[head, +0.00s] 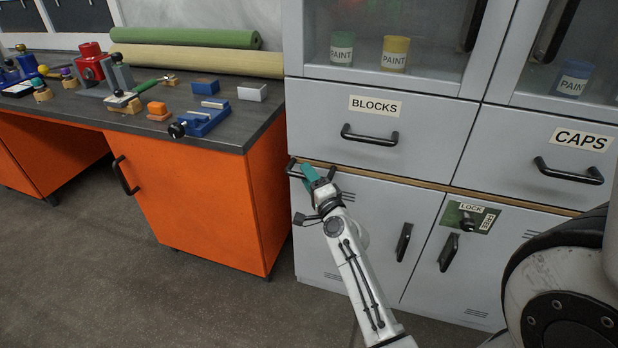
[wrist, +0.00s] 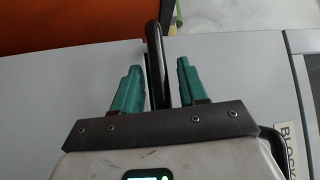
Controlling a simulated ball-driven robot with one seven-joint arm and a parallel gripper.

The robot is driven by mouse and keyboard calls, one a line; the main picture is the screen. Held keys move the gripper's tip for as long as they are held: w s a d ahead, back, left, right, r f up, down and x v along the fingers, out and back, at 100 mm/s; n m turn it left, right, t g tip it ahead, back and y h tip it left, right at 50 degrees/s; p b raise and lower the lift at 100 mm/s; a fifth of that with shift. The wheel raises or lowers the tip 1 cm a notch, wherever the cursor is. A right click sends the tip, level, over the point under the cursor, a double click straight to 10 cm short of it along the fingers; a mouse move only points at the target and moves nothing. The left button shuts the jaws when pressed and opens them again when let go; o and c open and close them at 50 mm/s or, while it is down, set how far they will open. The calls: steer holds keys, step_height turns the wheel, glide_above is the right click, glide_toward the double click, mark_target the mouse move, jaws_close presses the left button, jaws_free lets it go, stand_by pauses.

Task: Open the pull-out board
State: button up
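The pull-out board (head: 430,183) shows as a thin wood-coloured edge between the grey cabinet's drawers and its lower doors. It looks flush with the front. A dark bar handle (head: 291,167) is at its left end, partly hidden by my gripper (head: 306,170). In the wrist view, the black handle (wrist: 154,50) stands between the two teal fingers of my gripper (wrist: 159,66). The fingers are open, with a gap visible on each side of the handle. In the wrist view the board itself cannot be made out.
The BLOCKS drawer (head: 365,118) with its handle is just above the board. An orange workbench (head: 195,200) with tools stands close at left. The floor (head: 100,290) in front is clear.

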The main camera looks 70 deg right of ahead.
jaws_close()
stand_by(0.3)
steer(key=s+a+p, duration=0.2)
steer(key=a+p, duration=0.7)
steer(key=a, duration=1.6)
steer(key=shift+a+p, duration=0.4)
steer(key=shift+o, duration=0.3)
jaws_free()
steer(key=shift+s, duration=0.1)
